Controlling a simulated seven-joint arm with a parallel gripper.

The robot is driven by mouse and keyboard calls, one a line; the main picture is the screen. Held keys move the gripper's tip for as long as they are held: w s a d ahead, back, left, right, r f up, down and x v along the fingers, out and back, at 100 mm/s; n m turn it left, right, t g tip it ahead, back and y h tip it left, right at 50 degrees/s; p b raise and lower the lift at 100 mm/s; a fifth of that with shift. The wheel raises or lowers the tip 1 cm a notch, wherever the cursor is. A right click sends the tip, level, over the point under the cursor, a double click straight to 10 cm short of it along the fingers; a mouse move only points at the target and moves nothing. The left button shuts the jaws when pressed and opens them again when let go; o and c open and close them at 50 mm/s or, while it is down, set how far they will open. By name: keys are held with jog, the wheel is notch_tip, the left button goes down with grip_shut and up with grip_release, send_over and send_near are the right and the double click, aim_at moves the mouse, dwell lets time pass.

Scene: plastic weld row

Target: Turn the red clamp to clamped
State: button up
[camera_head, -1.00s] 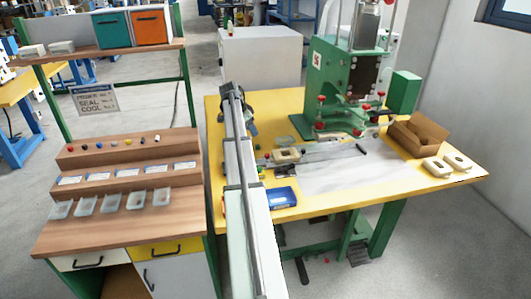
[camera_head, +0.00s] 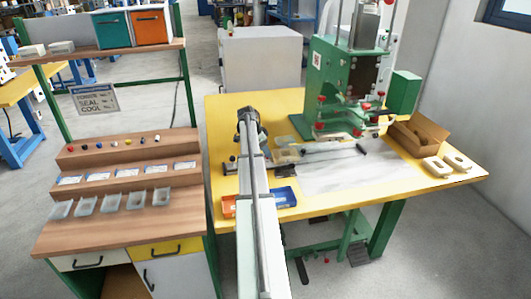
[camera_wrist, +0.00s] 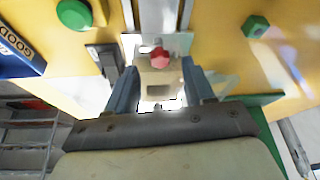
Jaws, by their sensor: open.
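In the wrist view, the red clamp (camera_wrist: 160,57) shows as a red knob on top of a beige block (camera_wrist: 160,77). My gripper (camera_wrist: 161,72) is open, with one finger on each side of the block and the knob framed between the fingertips. No contact shows, and I cannot tell the height of the fingers above the clamp. In the head view my arm covers this spot, so the fingertips and this knob are hidden there.
Green knobs (camera_wrist: 75,13) (camera_wrist: 255,27) stand on both sides in the wrist view. A blue bin (camera_head: 283,197) and an orange bin (camera_head: 228,206) flank my arm. The green press (camera_head: 340,85) with other red knobs and an open carton (camera_head: 418,133) stand to the right.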

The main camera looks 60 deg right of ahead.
jog(key=shift+x, duration=1)
grip_shut()
